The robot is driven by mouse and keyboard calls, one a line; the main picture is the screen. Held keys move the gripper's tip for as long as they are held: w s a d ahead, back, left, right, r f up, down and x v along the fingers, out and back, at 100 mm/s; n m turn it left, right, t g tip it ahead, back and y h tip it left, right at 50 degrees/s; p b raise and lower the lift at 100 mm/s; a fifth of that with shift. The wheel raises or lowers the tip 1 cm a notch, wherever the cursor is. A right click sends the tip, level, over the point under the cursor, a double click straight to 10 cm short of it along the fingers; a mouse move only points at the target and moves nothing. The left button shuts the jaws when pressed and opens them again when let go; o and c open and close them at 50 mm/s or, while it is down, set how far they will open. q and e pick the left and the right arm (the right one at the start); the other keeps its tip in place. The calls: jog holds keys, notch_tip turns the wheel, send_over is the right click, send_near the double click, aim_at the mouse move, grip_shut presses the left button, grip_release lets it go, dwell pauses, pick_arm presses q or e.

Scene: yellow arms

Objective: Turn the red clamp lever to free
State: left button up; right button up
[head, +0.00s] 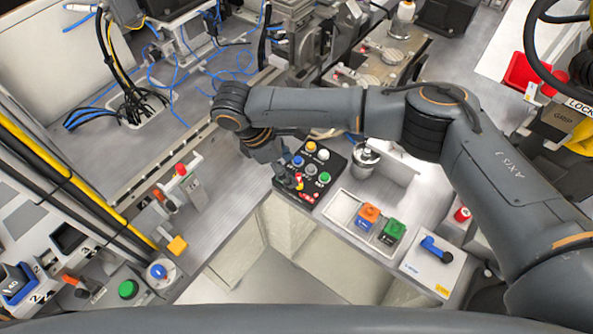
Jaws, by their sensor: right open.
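I cannot tell for certain which red part is the clamp lever. A red-topped lever (181,169) stands on a white block on the left side of the bench, apart from my gripper. A small red-and-yellow control (298,182) sits at the front left of the black button panel (335,172). My right gripper (287,176) reaches in from the right and points down, close beside that control. It is open. Its fingers are small and partly hidden by the wrist, so contact cannot be told. My left gripper is out of view.
A white tray (338,208) with an orange block (368,215) and a green block (392,231) lies right of the panel. A blue lever (436,250) is beyond it. Blue cables and a metal fixture fill the back. An open gap lies in front of the panel.

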aim_at(299, 179)
jog(key=p+x, duration=0.1)
jog(key=x, duration=0.4)
jog(key=shift+w+f, duration=0.1)
jog(key=shift+f, duration=0.15)
jog(key=c, duration=1.1)
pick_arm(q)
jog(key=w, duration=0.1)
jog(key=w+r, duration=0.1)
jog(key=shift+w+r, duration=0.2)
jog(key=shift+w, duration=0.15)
pick_arm(e)
jog(key=shift+c, duration=0.2)
